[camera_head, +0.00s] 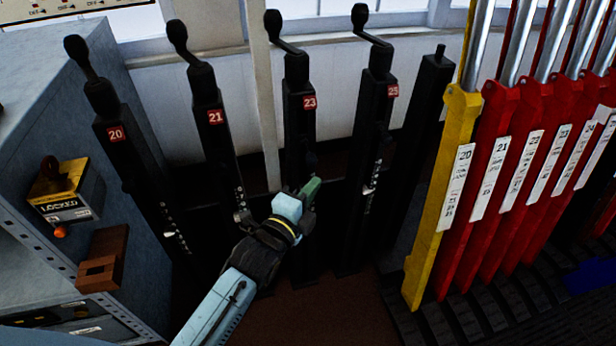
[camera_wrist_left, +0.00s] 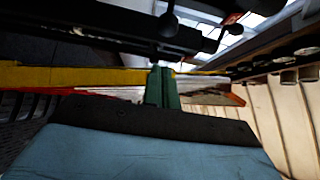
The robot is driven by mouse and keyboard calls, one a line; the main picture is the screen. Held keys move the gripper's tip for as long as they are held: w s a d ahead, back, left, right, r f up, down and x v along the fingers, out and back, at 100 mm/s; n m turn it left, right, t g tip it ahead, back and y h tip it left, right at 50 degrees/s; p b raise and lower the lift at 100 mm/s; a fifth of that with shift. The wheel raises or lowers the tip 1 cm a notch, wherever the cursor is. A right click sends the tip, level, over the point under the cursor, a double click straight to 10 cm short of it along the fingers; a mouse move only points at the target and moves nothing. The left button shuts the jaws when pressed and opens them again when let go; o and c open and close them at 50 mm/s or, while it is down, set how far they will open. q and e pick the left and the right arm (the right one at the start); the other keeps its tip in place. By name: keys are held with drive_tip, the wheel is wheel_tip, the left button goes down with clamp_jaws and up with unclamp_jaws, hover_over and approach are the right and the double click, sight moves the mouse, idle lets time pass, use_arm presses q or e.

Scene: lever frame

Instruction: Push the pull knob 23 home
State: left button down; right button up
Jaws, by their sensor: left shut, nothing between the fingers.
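The black post 23 (camera_head: 300,130) stands in the middle of the head view, with a red "23" plate and a crank on top. A small dark knob (camera_head: 310,160) shows faintly on its front, just above my fingertips; I take it for pull knob 23. My left gripper (camera_head: 311,186) is in front of this post, its green fingers closed together and empty. In the left wrist view the shut fingers (camera_wrist_left: 162,86) point towards a dark rounded knob (camera_wrist_left: 168,27) on a dark post. Whether they touch it, and how far the knob stands out, I cannot tell. My right gripper is not in view.
Similar black posts 21 (camera_head: 217,150) and 25 (camera_head: 376,140) stand either side, and post 20 (camera_head: 128,150) is further left. A grey cabinet (camera_head: 60,110) is at the left. A yellow lever (camera_head: 440,190) and several red levers stand at the right.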

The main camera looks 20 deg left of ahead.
sight(317, 162)
use_arm(q)
drive_tip(key=shift+w+a+b, duration=0.2)
drive_tip(key=shift+w+a, duration=0.15)
drive_tip(key=shift+w, duration=0.35)
drive_tip(key=shift+w+a+b, duration=0.15)
drive_tip(key=shift+w+a, duration=0.2)
drive_tip(key=shift+w, duration=0.35)
drive_tip(key=shift+w+a+b, duration=0.2)
drive_tip(key=shift+w+a, duration=0.15)
drive_tip(key=shift+w, duration=0.35)
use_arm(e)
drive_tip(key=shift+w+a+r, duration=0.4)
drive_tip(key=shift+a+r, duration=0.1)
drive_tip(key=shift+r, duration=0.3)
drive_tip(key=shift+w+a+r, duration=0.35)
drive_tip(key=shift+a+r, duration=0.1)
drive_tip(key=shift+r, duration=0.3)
